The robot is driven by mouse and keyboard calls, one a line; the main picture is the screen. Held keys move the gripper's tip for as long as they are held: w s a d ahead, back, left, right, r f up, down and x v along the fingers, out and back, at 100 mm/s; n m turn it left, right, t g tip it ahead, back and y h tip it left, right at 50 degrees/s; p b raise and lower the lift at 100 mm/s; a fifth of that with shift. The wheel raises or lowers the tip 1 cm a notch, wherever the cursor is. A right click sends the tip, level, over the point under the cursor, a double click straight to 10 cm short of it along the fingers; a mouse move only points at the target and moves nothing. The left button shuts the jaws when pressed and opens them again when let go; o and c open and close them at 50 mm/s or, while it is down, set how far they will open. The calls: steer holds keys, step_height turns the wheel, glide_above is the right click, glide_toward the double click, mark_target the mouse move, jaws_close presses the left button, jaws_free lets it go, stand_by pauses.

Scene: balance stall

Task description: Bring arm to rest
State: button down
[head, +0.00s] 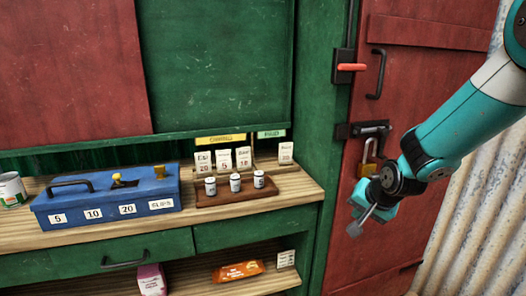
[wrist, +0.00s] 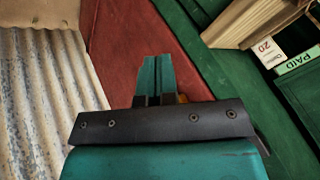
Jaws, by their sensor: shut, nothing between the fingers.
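My gripper (head: 361,224) is at the right in the head view, in front of the red door (head: 345,250) and below the brass padlock (head: 368,160). The gripper is shut and empty, with its fingers pointing down and to the left. In the wrist view its teal fingers (wrist: 155,75) are together, with the red door (wrist: 185,40) behind them. The gripper is apart from the counter (head: 310,192) and the things on it. My teal and white arm reaches in from the upper right.
On the counter are a blue box (head: 105,205), a wooden rack (head: 240,195) with several small canisters, cards and a can (head: 12,188). An orange packet (head: 238,271) and a pink box (head: 151,280) are on the shelf below. Corrugated metal (head: 475,215) stands at the right.

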steer(key=s+a+r+n+g+y+p, duration=0.2)
steer(key=s+a+r+n, duration=0.2)
steer(key=s+a+r, duration=0.4)
steer(key=s+a+r+n+g+p, duration=0.1)
steer(key=s+r+n, duration=0.2)
steer(key=s, duration=0.4)
steer(key=s+a+r+n+g+p, duration=0.1)
steer(key=s+r+n, duration=0.3)
steer(key=s, duration=0.4)
steer(key=s+a+r+n+g+y+p, duration=0.1)
steer(key=s+a+r+n+g, duration=0.1)
steer(key=s, duration=0.5)
steer(key=shift+s+a+r+n+g+p, duration=0.2)
steer(key=shift+a+r+n+g+p, duration=0.2)
steer(key=shift+a+r+n, duration=0.25)
